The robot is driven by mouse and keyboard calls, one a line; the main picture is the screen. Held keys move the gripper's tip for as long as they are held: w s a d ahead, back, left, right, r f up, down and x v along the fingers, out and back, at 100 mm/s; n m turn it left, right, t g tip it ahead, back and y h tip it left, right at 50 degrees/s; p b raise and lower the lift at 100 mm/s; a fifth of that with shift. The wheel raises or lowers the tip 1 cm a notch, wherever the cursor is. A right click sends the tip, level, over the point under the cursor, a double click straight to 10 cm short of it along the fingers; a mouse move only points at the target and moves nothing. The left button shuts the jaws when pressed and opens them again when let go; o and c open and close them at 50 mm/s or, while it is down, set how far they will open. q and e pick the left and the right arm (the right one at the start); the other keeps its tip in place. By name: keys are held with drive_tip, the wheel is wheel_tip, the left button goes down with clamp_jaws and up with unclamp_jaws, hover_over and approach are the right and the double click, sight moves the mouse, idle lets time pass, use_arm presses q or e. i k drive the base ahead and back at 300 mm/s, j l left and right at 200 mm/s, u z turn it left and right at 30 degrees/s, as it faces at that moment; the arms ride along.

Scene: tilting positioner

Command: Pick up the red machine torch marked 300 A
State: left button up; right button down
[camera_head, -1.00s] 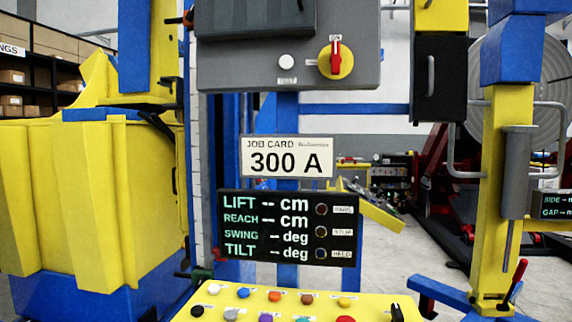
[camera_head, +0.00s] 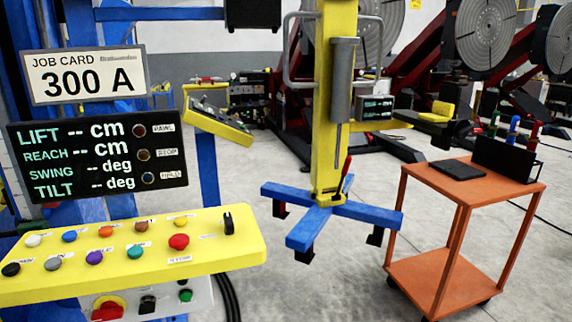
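The job card (camera_head: 84,76) at the upper left reads 300 A. Neither of my grippers is in view.
A yellow button console (camera_head: 215,252) fills the lower left below a display (camera_head: 100,158). A yellow post on a blue cross-shaped base (camera_head: 346,212) stands between console and cart. The cart holds a black pad (camera_head: 457,170) and panel (camera_head: 503,158). Grey floor around them is open.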

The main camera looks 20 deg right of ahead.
sight(534, 141)
drive_tip(key=i+l, duration=0.1)
drive_tip(key=l, duration=0.65)
drive_tip(key=i+l, duration=0.15)
drive_tip(key=l, duration=0.65)
drive_tip(key=i+l, duration=0.1)
drive_tip(key=l, duration=0.65)
drive_tip(key=i+l, duration=0.1)
drive_tip(key=l, duration=0.65)
drive_tip(key=i+l, duration=0.15)
drive_tip(key=l, duration=0.6)
drive_tip(key=i+l, duration=0.1)
drive_tip(key=l, duration=0.7)
drive_tip(key=i+l, duration=0.15)
drive_tip(key=l, duration=0.6)
drive_tip(key=i+l, duration=0.1)
drive_tip(key=l, duration=0.65)
drive_tip(key=i+l, duration=0.15)
drive_tip(key=l, duration=0.2)
drive_tip(key=i+l, duration=0.15)
drive_tip(key=l, duration=0.15)
drive_tip(key=i+l, duration=0.15)
drive_tip(key=l, duration=0.2)
drive_tip(key=i+l, duration=0.15)
drive_tip(key=l, duration=0.2)
drive_tip(key=i+l, duration=0.15)
drive_tip(key=l, duration=0.2)
